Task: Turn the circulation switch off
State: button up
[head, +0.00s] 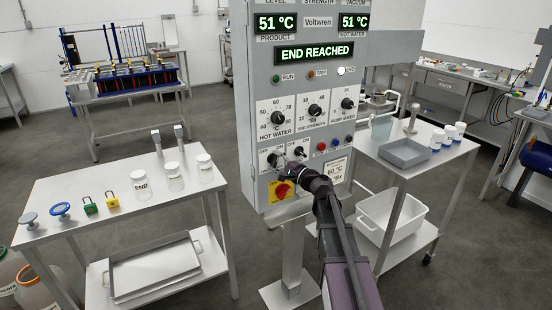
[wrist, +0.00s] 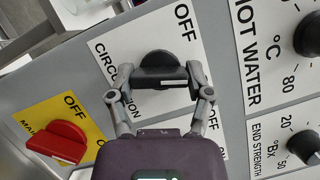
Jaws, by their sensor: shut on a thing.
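The circulation switch is a black rotary knob (wrist: 165,70) on a white plate marked OFF, in the wrist view. My gripper (wrist: 163,82) is shut on this knob, one finger on each side. The knob's bar lies across the wrist view, and a white mark shows on its near side. The panel display (head: 314,53) reads END REACHED, and the white END lamp (head: 341,71) looks lit.
A red main switch (wrist: 57,143) on a yellow plate sits close to my gripper. A second black switch (head: 300,152) and several dials are close by on the panel. Side tables with jars (head: 141,185) and a grey tray (head: 404,153) flank the panel.

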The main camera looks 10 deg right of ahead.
jog(key=n+p, duration=0.1)
jog(key=n, duration=0.1)
jog(key=n+g+p, duration=0.1)
jog(key=n, duration=0.1)
jog(key=n+g+h+p, duration=0.1)
jog(key=n+p, duration=0.1)
jog(key=shift+w+r, duration=0.1)
jog(key=shift+r, duration=0.2)
jog(key=n+h+p, duration=0.1)
jog(key=n, duration=0.2)
jog(key=shift+h+p, duration=0.3)
jog(key=shift+p, duration=0.1)
jog(key=shift+f+n+g+h+p, duration=0.1)
jog(key=shift+n+g+h+p, duration=0.3)
jog(key=shift+n+h+p, duration=0.45)
jog(key=shift+n, duration=0.25)
jog(key=o, duration=1.1)
jog(key=shift+o, duration=0.2)
jog(key=shift+f+y+b, duration=0.15)
jog(key=shift+y+b, duration=0.2)
jog(key=shift+b, duration=0.15)
